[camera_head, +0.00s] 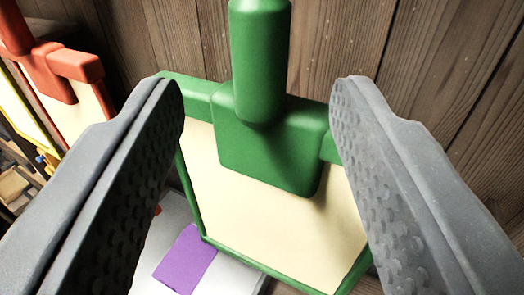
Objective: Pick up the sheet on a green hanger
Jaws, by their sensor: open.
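A green hanger (268,150) with a round upright handle and a wide block below it fills the middle of the view. A cream sheet (275,235) hangs in its green frame. My gripper (257,95) is open, with one grey studded finger on each side of the green hanger. The handle and block lie between the fingers in the picture, and I see no clear contact. The fingers hide parts of the frame's left and right sides. The top of the handle is cut off by the picture edge.
A red hanger (55,65) with a cream sheet (80,110) is at the upper left, with a yellow edge beside it. A wooden plank wall (430,60) stands behind. Below is a white surface with a purple patch (187,260).

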